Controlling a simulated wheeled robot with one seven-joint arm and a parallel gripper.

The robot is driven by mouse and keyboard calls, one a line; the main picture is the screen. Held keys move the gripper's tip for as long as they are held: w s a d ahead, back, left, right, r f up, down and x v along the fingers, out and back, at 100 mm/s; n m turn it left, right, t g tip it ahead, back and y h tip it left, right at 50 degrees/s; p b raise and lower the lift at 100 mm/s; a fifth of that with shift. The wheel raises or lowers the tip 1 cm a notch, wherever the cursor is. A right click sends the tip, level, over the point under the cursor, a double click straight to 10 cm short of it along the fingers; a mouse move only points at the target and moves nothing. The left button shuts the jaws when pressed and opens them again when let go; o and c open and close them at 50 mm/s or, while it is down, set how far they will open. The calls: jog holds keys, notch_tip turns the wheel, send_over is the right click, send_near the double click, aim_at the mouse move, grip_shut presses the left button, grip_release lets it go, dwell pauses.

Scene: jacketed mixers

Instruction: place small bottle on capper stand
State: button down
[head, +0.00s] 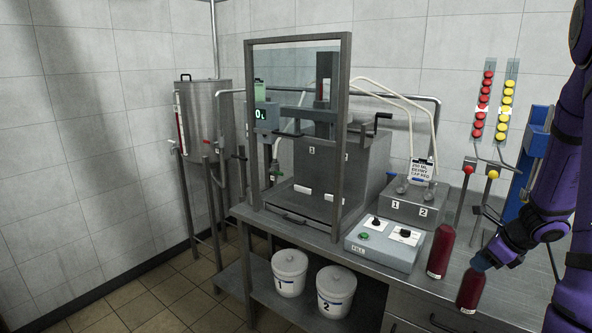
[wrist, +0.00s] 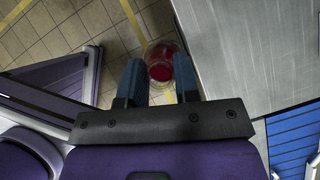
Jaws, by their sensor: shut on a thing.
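My gripper (head: 482,264) is shut on a small bottle of dark red liquid (head: 471,291), holding it near its top. In the wrist view the bottle (wrist: 160,72) shows from above between the two blue-grey fingers (wrist: 158,85), with floor around it and the bench edge just to its right. A second dark red bottle (head: 440,251) stands upright on the bench to the left of the held one. A blue upright column (head: 533,165), possibly the capper, stands at the right; its stand is hidden behind my arm.
The steel bench (head: 335,225) carries a control box (head: 384,245), a box marked 1 and 2 (head: 410,203) and a framed mixer (head: 345,130). A red-knobbed lever (head: 467,185) and a yellow-knobbed one (head: 490,190) stand near my arm. White buckets (head: 289,272) are on the lower shelf.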

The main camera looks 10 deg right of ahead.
jog(key=w+a+f+n+g+h, duration=0.1)
jog(key=w+a+f+n+g, duration=0.2)
jog(key=a+n, duration=0.6)
jog(key=w+a+f+n+g+h, duration=0.1)
jog(key=w+a+f+n+g, duration=0.3)
jog(key=a+n, duration=0.5)
jog(key=w+a+f+n+g, duration=0.4)
jog(key=w+a+f+n, duration=0.2)
jog(key=a+n, duration=0.4)
jog(key=shift+w+f+n+h, duration=0.2)
jog(key=shift+w+n+h, duration=0.2)
jog(key=shift+w+n, duration=0.7)
jog(key=shift+s, duration=0.2)
